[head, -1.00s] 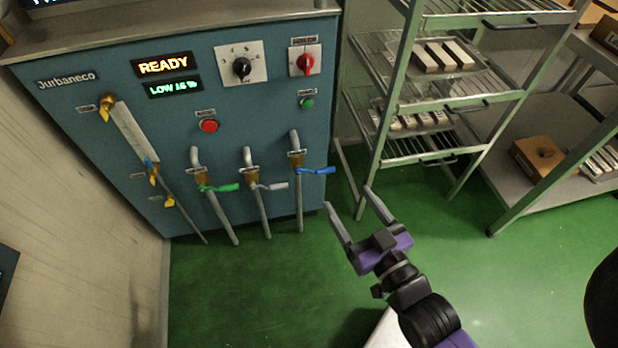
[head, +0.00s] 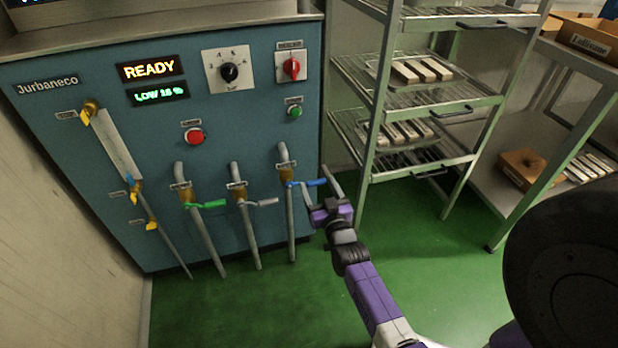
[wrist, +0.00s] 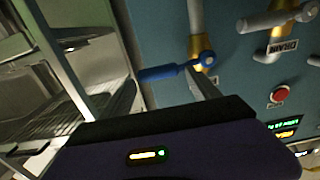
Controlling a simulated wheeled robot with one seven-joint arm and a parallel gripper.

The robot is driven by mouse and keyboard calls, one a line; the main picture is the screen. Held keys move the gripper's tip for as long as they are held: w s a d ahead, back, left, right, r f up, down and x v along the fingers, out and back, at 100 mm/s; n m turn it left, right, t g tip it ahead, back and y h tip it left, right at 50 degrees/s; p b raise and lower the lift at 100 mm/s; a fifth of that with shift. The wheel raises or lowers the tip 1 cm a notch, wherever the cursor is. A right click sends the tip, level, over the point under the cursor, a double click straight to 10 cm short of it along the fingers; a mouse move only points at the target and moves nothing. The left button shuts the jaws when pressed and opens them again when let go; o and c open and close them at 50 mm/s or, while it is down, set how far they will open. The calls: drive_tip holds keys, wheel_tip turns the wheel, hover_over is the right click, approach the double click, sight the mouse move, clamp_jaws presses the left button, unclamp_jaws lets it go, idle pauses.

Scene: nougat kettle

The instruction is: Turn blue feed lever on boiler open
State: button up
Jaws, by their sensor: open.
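The blue feed lever (head: 307,183) sticks out sideways to the right from a brass valve on the rightmost pipe (head: 290,225) of the boiler (head: 200,110). My gripper (head: 315,182) is open, its fingers at the lever, one on each side of it as far as the head view shows. In the wrist view the blue lever (wrist: 160,74) lies just beyond my gripper, its pivot end at the brass valve (wrist: 203,60). One finger shows near the pivot; the other is hard to make out. Contact cannot be told.
The green lever (head: 205,204) and the grey lever (head: 262,202) sit on pipes to the left. A wire rack (head: 400,85) with trays stands close to the right of the boiler. Green floor (head: 240,310) is free in front.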

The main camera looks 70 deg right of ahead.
drive_tip(key=b+x, duration=0.1)
drive_tip(key=x, duration=0.4)
drive_tip(key=shift+w+d, duration=0.25)
drive_tip(key=shift+d, duration=0.05)
drive_tip(key=shift+c, duration=0.2)
clamp_jaws()
